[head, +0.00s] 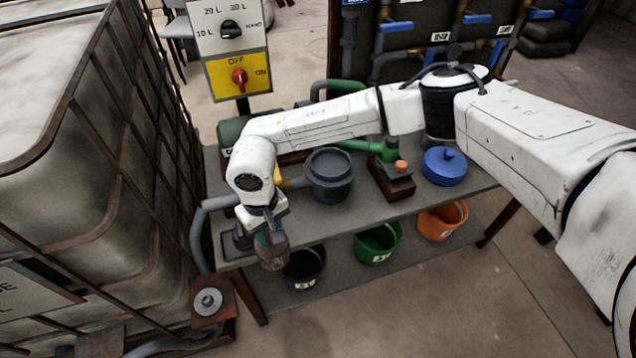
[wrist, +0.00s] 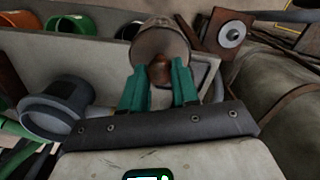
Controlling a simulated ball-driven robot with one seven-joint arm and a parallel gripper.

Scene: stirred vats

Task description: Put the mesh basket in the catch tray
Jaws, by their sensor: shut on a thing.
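The mesh basket (head: 273,257) is a small brownish, round basket below my gripper (head: 268,235), at the front left of the grey bench in the head view. In the wrist view the basket (wrist: 160,42) is beyond the teal fingertips of my gripper (wrist: 159,80). The fingers are shut on a brown part of it. The basket hangs in the air by the bench's front edge, above and left of a black bucket. A low dark shape (head: 236,241) lies on the bench's left end, partly hidden by my gripper; I cannot tell whether it is the catch tray.
A dark grey pot (head: 330,175), a blue lidded pot (head: 444,166) and a brown block with green pipe (head: 391,180) stand on the bench. Black (head: 304,268), green (head: 377,243) and orange (head: 442,220) buckets sit below. A caged tank (head: 90,150) closes off the left.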

